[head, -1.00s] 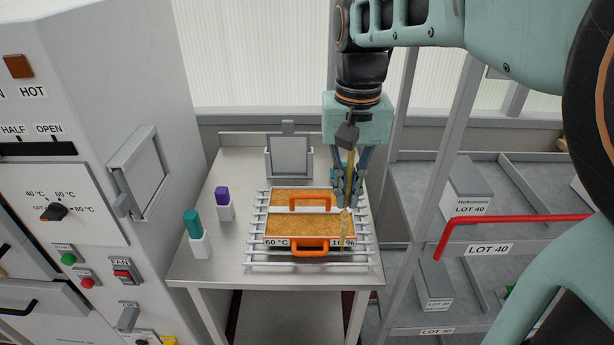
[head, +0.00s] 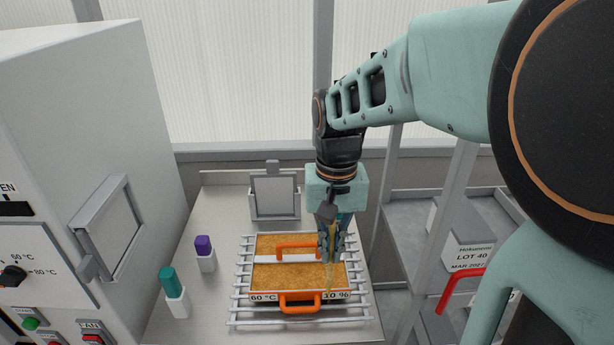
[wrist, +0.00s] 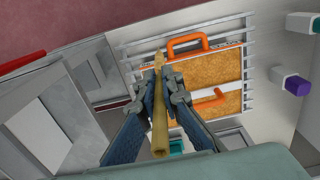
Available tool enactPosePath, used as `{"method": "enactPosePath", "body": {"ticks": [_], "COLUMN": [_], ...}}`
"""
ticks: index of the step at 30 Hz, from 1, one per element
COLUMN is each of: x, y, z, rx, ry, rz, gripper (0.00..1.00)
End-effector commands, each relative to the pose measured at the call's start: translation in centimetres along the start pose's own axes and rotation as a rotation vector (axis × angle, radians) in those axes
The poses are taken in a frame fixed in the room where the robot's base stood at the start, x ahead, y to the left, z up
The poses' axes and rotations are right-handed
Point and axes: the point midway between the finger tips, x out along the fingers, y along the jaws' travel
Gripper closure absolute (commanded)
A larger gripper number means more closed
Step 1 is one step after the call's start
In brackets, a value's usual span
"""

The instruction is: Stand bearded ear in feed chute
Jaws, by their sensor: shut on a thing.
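My gripper (head: 330,252) points down above the right part of the orange-handled trays. Its fingers are shut on a thin straw-yellow wheat ear (head: 328,280), which hangs near upright with its pale end downward. In the wrist view, my gripper (wrist: 161,84) pinches the ear's stalk (wrist: 160,130), and the ear's tip (wrist: 159,60) shows beyond the fingers beside the tray. I cannot tell whether the tip touches anything. I cannot make out a feed chute for certain. A grey upright frame with a slanted panel (head: 275,197) stands at the back of the table.
Two grain-filled trays (head: 300,297) with orange handles sit on a metal rack (head: 245,322) on the grey table (head: 213,225). A purple-capped bottle (head: 204,246) and a teal-capped bottle (head: 170,280) stand at left. A control cabinet (head: 80,120) is left, shelving with a LOT 40 box (head: 465,245) right.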

Motion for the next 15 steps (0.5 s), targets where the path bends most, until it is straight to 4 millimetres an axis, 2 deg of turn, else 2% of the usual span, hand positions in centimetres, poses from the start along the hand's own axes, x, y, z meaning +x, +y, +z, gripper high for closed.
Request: {"method": "enactPosePath", "body": {"ticks": [1,5,15], "x": [0.9,2.2,2.6], "y": [0.0,0.0,0.0], "z": [0.1,0.1,0.0], "rx": [0.000,0.000,0.000], "ry": [-0.005,-0.003,-0.001], "rz": [0.001,0.001,0.000], "gripper": [1.00,1.00,1.00]}}
